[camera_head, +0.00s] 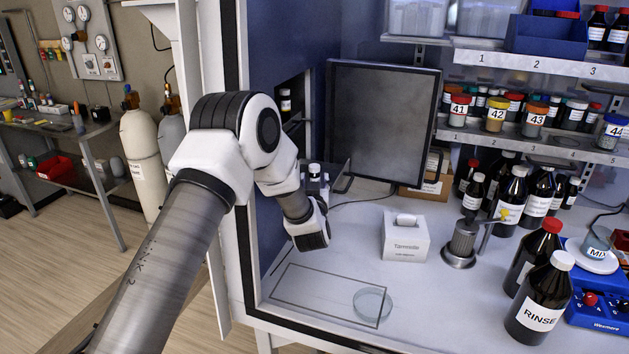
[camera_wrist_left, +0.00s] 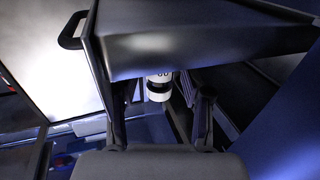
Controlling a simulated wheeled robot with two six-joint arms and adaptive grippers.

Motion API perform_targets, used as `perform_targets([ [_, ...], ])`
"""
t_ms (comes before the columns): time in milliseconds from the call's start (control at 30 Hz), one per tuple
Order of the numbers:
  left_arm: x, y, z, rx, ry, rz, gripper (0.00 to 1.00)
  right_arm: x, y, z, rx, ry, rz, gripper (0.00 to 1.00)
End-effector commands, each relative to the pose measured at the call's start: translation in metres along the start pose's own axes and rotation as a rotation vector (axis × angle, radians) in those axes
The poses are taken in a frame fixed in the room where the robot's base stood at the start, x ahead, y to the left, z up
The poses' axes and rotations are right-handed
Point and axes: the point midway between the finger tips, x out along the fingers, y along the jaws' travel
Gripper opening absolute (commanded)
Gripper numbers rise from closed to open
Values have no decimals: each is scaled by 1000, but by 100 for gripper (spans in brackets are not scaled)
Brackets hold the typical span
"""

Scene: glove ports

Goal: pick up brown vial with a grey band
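My left gripper (camera_head: 320,181) reaches up and away inside the enclosure, close to the lower left of a dark framed panel (camera_head: 384,117). In the left wrist view its two fingers (camera_wrist_left: 161,108) stand apart with nothing gripped. A small white-and-dark vial (camera_wrist_left: 158,88) shows beyond and between them, partly hidden by the panel's edge. In the head view a small dark vial with white parts (camera_head: 285,101) stands in the opening in the blue side wall. I cannot tell for certain that these are one vial, and no grey band can be made out. My right gripper is not in view.
The panel, with its handle (camera_wrist_left: 73,30), hangs close above the fingers. A tissue box (camera_head: 404,238), a glass dish (camera_head: 372,304) and a bottle marked RINSE (camera_head: 540,300) stand on the worktop. Several bottles crowd the shelves at right.

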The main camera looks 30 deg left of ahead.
Motion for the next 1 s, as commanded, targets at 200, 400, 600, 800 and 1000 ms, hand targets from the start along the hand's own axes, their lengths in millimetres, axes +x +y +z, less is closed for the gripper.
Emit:
perform_targets([
  [200, 0, 0, 0, 0, 0, 0, 6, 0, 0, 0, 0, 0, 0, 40],
  [400, 0, 0, -1, 0, 0, 0, 6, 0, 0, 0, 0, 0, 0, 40],
  [600, 0, 0, -25, -4, 5, 0, 6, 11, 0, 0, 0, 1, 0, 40],
  [800, 0, 0, -74, -3, 5, 1, 6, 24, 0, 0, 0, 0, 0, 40],
  [1000, 0, 0, -100, 0, 1, -2, 6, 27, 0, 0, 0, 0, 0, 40],
])
